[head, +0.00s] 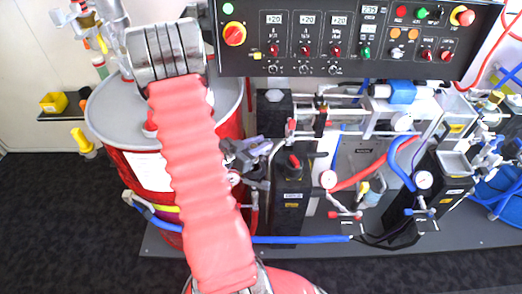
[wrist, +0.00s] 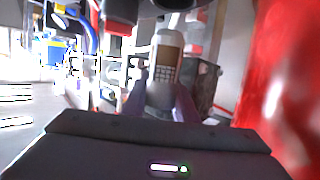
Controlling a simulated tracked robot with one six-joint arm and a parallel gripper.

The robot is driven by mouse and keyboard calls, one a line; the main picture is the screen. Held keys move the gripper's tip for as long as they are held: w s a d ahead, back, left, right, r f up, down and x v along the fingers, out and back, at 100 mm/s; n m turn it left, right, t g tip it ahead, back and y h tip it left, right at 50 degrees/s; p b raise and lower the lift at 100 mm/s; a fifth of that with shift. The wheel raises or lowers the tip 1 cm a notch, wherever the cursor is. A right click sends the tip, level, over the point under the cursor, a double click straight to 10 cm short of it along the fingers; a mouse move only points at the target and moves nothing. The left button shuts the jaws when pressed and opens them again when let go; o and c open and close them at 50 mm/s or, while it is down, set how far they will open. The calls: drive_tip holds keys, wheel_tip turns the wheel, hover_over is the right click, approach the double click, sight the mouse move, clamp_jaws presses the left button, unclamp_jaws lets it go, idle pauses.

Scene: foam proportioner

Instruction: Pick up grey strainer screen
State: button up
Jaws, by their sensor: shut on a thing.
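The grey strainer screen (wrist: 164,62) stands between my fingertips in the wrist view. It looks like a light grey upright cylinder with a brownish patch and a dark grid on its face. My gripper (wrist: 163,100) is shut on its lower part, and the fingers hide some of it. In the head view my gripper (head: 252,158) is a dark shape just right of the red drum, in front of the machine's pipework. The screen cannot be made out clearly there.
A red drum (head: 148,168) with a grey lid stands close on the left. The control panel (head: 345,38) hangs above. Gauges, valves and blue hoses (head: 300,240) crowd the right. A red surface (wrist: 285,90) fills the wrist view's right side. Dark floor lies at lower left.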

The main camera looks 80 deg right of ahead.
drive_tip(key=shift+r, duration=0.8)
